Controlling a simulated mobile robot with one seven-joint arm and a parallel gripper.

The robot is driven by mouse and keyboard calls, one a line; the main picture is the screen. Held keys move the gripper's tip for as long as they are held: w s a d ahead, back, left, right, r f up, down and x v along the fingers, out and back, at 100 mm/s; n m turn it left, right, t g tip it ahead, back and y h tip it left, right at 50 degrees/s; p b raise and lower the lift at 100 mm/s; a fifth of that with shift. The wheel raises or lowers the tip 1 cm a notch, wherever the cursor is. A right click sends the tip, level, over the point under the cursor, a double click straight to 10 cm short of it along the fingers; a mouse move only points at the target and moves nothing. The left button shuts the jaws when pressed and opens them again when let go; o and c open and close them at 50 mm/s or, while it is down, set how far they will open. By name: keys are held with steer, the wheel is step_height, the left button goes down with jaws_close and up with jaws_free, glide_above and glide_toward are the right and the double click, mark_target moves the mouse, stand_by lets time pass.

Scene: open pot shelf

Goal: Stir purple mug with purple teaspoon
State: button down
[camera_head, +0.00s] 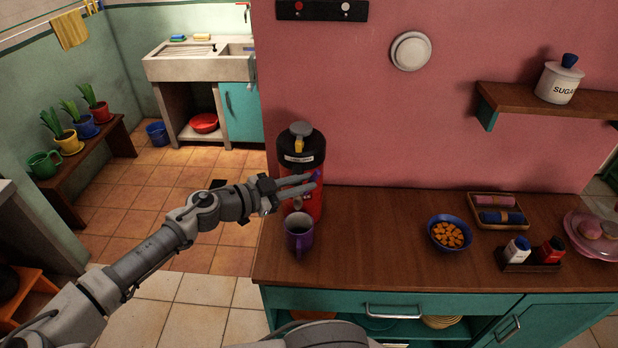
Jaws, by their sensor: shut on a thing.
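The purple mug (299,243) stands upright on the wooden counter near its left end, in front of the red urn. Its dark inside shows from above. My gripper (313,180) reaches in from the left, above the mug and in front of the urn. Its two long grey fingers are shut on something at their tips. A small purple piece (318,174) shows at the fingertips and looks like part of the purple teaspoon. The rest of the spoon is hidden or too small to make out, so I cannot tell whether it reaches into the mug.
A red urn (314,203) with a black top stands close behind the mug. To the right are a blue bowl of orange pieces (449,234), a tray with rolled cloths (497,208) and a shaker rack (527,262). The counter (375,250) between mug and bowl is clear.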

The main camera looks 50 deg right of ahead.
steer(key=shift+w+r, duration=0.1)
steer(key=shift+r, duration=0.3)
step_height(320, 180, down, 14)
steer(key=b, duration=1.1)
steer(key=shift+r, duration=0.1)
steer(key=shift+a+h, duration=0.1)
steer(key=shift+h, duration=0.2)
stand_by(0.3)
